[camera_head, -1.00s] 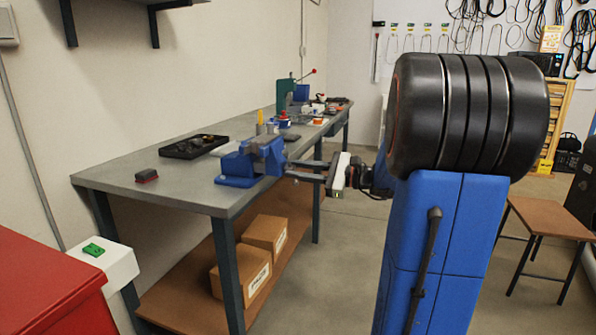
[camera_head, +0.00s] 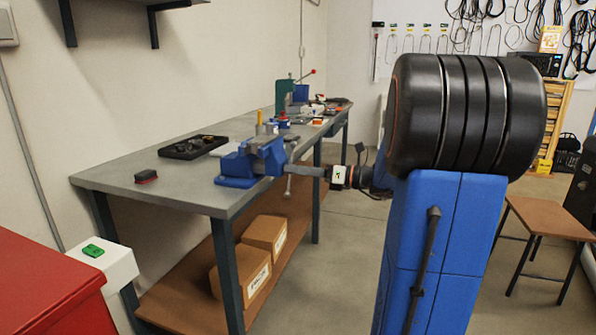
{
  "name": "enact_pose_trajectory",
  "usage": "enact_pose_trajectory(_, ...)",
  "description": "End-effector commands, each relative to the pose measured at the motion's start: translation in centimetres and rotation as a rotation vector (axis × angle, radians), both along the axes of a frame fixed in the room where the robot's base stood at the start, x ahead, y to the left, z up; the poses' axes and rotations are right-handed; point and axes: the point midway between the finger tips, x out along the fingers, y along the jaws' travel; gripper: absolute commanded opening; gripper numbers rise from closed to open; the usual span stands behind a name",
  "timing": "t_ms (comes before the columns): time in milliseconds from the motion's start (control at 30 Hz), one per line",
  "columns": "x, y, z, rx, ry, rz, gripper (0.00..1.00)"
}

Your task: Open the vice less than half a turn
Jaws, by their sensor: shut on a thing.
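The blue vice (camera_head: 254,160) is mounted on the near front corner of the grey workbench. Its metal handle (camera_head: 288,184) sticks out on the right side of the vice and stands nearly upright, its lower end hanging below the bench top. My gripper (camera_head: 300,170) reaches in from the right and is shut on the handle around its middle. The fingers are seen edge-on and overlap in this view. The gap between the vice jaws is too small to make out.
The workbench (camera_head: 185,192) runs back along the wall. A black tray (camera_head: 193,147) and a small dark red block (camera_head: 146,176) lie left of the vice. Cardboard boxes (camera_head: 266,232) sit on the lower shelf. The floor right of the bench is clear up to a stool (camera_head: 540,215).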

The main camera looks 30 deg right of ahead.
Motion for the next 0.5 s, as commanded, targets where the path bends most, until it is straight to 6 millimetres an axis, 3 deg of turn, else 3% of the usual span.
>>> enact_pose_trajectory(500, 0.14, -0.05, 0.02, 0.316, 0.245, 0.001, 0.0)
